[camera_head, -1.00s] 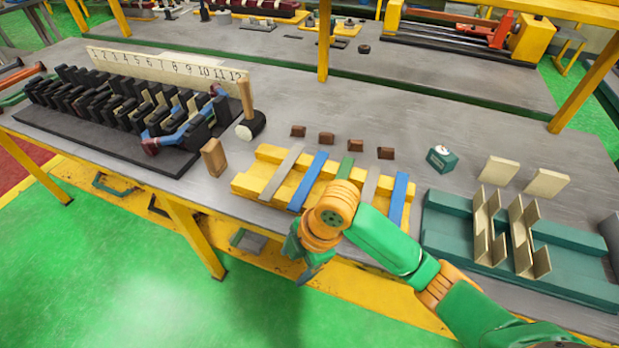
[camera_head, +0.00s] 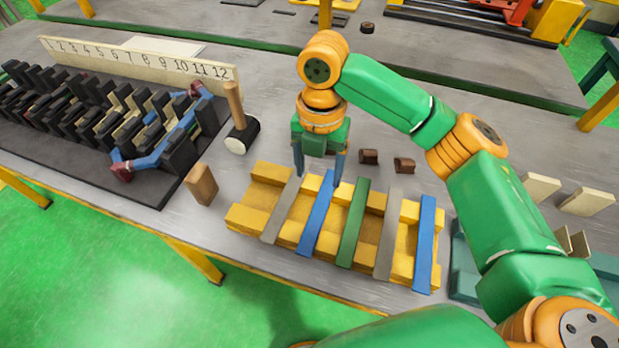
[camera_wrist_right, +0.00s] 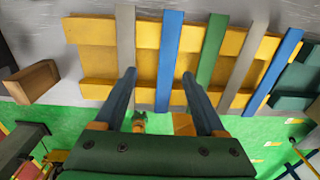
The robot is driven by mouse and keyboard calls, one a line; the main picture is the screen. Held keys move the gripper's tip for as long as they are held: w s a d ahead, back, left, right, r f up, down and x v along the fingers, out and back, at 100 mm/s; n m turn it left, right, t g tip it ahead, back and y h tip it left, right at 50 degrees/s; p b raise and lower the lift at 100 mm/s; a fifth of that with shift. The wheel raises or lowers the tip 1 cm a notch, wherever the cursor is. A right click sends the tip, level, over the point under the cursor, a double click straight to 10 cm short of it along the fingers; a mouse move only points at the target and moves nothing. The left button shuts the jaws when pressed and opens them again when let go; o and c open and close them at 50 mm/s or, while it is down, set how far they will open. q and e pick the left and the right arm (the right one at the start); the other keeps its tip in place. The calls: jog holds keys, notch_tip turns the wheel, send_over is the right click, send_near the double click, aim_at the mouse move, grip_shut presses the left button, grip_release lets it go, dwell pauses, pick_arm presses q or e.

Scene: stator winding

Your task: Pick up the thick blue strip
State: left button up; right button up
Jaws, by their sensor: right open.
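Two blue strips lie across a yellow slatted rack, the left blue strip (camera_head: 317,215) and the right blue strip (camera_head: 425,245). I cannot tell for sure which is thicker; the left one looks a little wider in the right wrist view (camera_wrist_right: 170,58). My right gripper (camera_head: 319,172) is open and empty, pointing down near the far end of the left blue strip. In the right wrist view its fingers (camera_wrist_right: 158,76) are spread on either side of that strip's line, apart from it. My left gripper is not in view.
The yellow rack (camera_head: 245,217) also carries grey strips (camera_head: 282,210) and a green strip (camera_head: 353,222). A wooden block (camera_head: 201,184) and a mallet (camera_head: 238,125) stand left of it. Small brown blocks (camera_head: 404,165) lie behind. Bare table shows around the rack.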

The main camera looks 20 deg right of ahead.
aim_at(322, 204)
jog(key=shift+s+f, duration=0.1)
jog(key=shift+f, duration=0.3)
jog(key=shift+s+d+f+p, duration=0.15)
jog(key=shift+s+f+p, duration=0.55)
jog(key=shift+s+f, duration=0.45)
jog(key=f, duration=0.2)
jog(key=shift+s+f, duration=0.2)
jog(key=shift+f, duration=0.1)
jog(key=shift+w+f, duration=0.35)
jog(key=shift+w, duration=0.15)
jog(key=shift+c, duration=0.4)
jog(key=shift+s+r, duration=0.1)
jog(key=shift+s, duration=0.1)
jog(key=c, duration=0.7)
grip_shut()
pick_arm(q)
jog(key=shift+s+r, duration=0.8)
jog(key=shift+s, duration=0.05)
